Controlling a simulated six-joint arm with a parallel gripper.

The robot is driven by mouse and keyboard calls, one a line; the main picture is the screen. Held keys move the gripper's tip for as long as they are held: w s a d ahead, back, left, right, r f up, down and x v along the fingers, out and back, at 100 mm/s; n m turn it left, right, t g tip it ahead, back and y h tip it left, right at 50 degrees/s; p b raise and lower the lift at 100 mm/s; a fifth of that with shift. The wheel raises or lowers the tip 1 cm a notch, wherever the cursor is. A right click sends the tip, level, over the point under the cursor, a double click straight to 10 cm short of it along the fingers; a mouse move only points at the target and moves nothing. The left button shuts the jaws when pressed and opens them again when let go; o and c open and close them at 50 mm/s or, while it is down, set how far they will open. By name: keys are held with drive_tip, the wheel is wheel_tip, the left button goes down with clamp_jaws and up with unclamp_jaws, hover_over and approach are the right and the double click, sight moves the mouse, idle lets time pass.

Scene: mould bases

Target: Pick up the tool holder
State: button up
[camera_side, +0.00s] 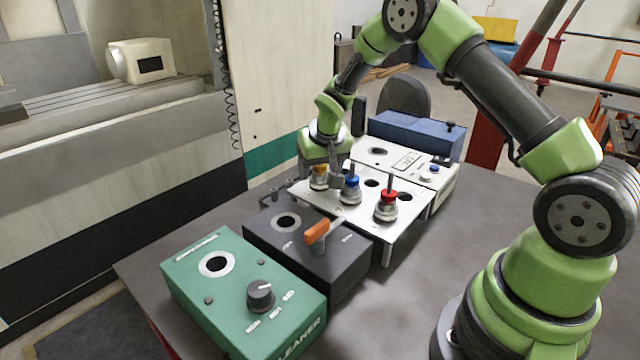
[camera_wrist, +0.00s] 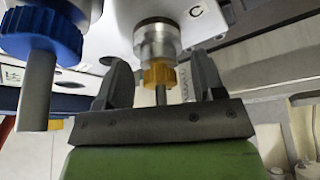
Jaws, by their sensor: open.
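Three tool holders with metal bodies stand upright in a white rack (camera_side: 408,232). The yellow-collared one (camera_side: 319,181) is at the left end, the blue-collared one (camera_side: 351,190) in the middle, the red-collared one (camera_side: 388,207) at the right. My gripper (camera_side: 336,180) is low over the rack's left end, at the yellow holder. In the wrist view the open fingers (camera_wrist: 160,84) stand on either side of the yellow-collared holder (camera_wrist: 158,52), with a gap visible on each side. The blue-collared holder (camera_wrist: 42,45) shows at the upper left there, outside the fingers.
A black box (camera_side: 330,268) with an orange lever (camera_side: 317,232) stands in front of the rack, and a green cleaner box (camera_side: 215,300) nearer. A white box with a display (camera_side: 440,180) and a blue box (camera_side: 415,137) stand behind. The table's right side is clear.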

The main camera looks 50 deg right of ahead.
drive_tip(key=shift+r, duration=0.1)
drive_tip(key=c, duration=1.1)
